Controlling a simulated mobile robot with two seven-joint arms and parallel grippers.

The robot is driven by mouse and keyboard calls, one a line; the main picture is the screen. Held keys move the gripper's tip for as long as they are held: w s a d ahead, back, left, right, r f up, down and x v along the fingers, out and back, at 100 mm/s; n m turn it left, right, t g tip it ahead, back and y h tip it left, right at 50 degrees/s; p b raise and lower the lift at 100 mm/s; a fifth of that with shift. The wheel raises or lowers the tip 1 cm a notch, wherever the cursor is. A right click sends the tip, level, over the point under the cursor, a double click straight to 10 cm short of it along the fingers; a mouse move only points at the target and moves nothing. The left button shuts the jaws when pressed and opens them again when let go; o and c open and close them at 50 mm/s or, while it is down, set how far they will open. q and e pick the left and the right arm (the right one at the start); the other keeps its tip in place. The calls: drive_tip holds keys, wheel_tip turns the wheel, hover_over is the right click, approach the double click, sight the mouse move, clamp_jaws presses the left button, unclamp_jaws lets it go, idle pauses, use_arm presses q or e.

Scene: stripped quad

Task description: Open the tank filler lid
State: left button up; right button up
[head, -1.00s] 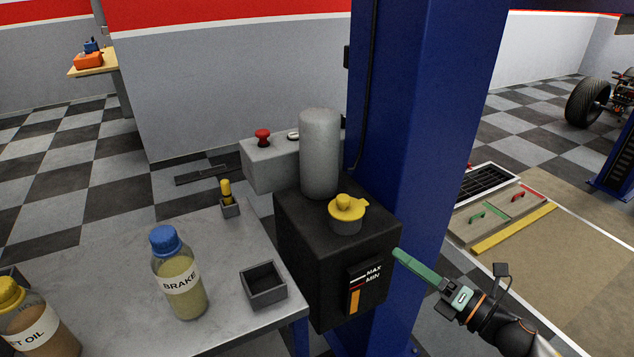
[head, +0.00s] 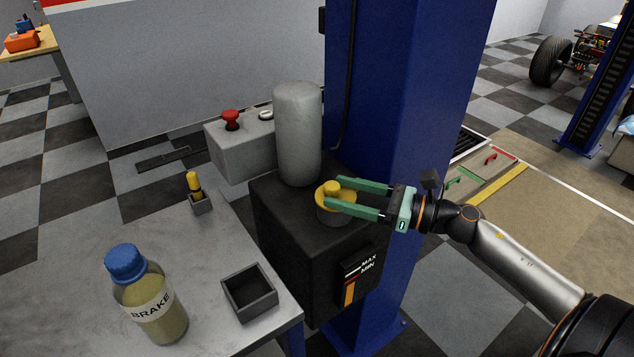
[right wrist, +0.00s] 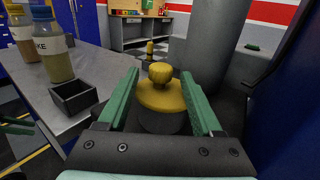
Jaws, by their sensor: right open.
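The yellow filler lid (head: 324,199), with a round knob, sits closed on the dark neck of the black tank (head: 280,222). It also shows in the right wrist view (right wrist: 160,97). My right gripper (head: 336,190) is open, with one green finger on each side of the lid's knob. In the right wrist view the fingers (right wrist: 161,75) stand apart with the lid between them. I cannot tell if either finger touches it. A green piece at the left edge of the right wrist view (right wrist: 14,126) looks like part of my left gripper; its jaws are unclear.
A grey cylinder (head: 298,135) stands on the tank behind the lid. A blue post (head: 408,120) rises close behind. The metal table (head: 95,250) at left holds a brake fluid bottle (head: 150,305) and a small open box (head: 249,292).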

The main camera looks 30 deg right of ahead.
sight(317, 193)
drive_tip(key=shift+p+x, duration=0.5)
drive_tip(key=shift+x, duration=2.35)
clamp_jaws()
